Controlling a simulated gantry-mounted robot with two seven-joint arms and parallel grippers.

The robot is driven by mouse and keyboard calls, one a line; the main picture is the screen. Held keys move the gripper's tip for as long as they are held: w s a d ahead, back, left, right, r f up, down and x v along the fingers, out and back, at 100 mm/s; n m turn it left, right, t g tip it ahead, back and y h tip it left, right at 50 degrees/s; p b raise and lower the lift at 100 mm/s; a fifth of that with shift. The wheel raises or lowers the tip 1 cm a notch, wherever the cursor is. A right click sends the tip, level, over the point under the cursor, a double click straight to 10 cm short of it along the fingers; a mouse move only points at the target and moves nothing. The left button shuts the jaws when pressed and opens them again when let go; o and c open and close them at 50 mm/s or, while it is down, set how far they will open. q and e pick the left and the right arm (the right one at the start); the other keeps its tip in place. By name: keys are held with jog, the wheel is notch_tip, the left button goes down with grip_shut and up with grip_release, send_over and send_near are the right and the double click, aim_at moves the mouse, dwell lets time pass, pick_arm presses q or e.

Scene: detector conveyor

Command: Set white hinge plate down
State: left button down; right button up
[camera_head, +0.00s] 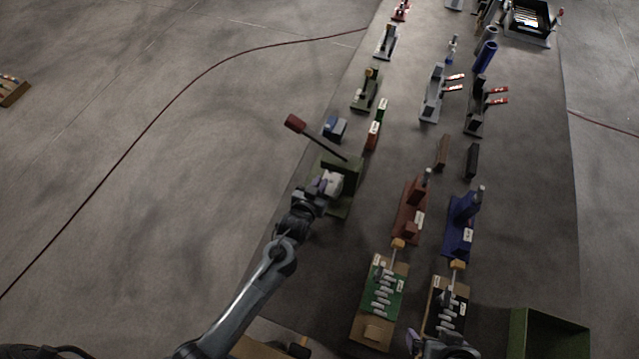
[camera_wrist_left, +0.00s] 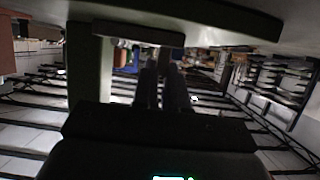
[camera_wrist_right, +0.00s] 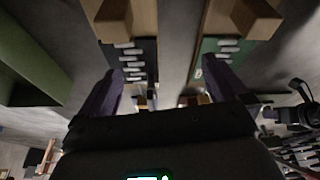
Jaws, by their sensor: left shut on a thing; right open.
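The white hinge plate (camera_head: 332,183) is at the tip of my left gripper (camera_head: 322,188) in the head view, within the dark green fixture (camera_head: 343,207). That fixture has a long lever with a red handle (camera_head: 295,123). My left gripper is shut on the plate. In the left wrist view its fingers (camera_wrist_left: 162,88) are close together and dark, under a green slab of the fixture (camera_wrist_left: 190,18). Whether the plate touches the fixture's base is hidden. My right gripper (camera_wrist_right: 160,90) is open and empty, above the lower end of the table near two boards.
A green board (camera_head: 385,290) and a black board (camera_head: 447,305) with several grey parts lie at the near end. A green bin (camera_head: 548,318) stands at the lower right. Brown (camera_head: 407,215) and blue (camera_head: 460,225) fixtures stand right of the green one. A blue block (camera_head: 335,128) sits behind it.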

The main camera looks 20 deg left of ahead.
pick_arm(q)
jog(key=shift+f, duration=0.15)
jog(key=c, duration=1.2)
grip_release()
jog(key=shift+o, duration=0.2)
